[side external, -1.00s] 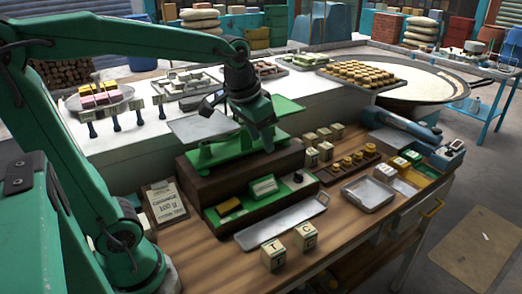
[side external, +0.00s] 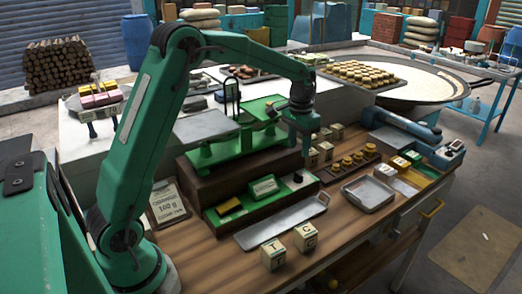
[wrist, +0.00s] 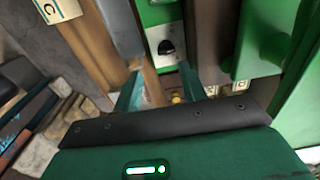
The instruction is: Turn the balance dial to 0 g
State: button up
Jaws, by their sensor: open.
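The balance (side external: 215,152) is green and stands on a dark brown block (side external: 190,180), with a grey pan on the left and a green pan on the right. The balance dial (side external: 298,178) is a small black knob on a pale plate, at the right end of the green front strip. In the wrist view the dial (wrist: 167,47) shows just beyond the fingers, its marks too small to read. My gripper (side external: 304,152) points down above and slightly behind the dial. In the wrist view my gripper (wrist: 160,88) is open, its teal fingers apart and not around the dial.
A long metal tray (side external: 280,224) lies before the balance, with lettered cubes (side external: 274,254) in front. A brass weight rack (side external: 350,167) and square tray (side external: 368,194) stand right. A card (side external: 167,204) reading 160 g lies left. Some wooden tabletop is bare at the front.

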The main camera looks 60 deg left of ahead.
aim_at(299, 174)
jog(key=shift+w+a+f, duration=0.25)
jog(key=shift+w+f, duration=0.2)
jog(key=shift+f, duration=0.3)
jog(key=shift+w+a+f, duration=0.25)
jog(key=shift+w+f, duration=0.2)
jog(key=shift+f, duration=0.3)
jog(key=shift+f, duration=0.1)
jog(key=shift+f, duration=3.8)
jog(key=c, duration=0.7)
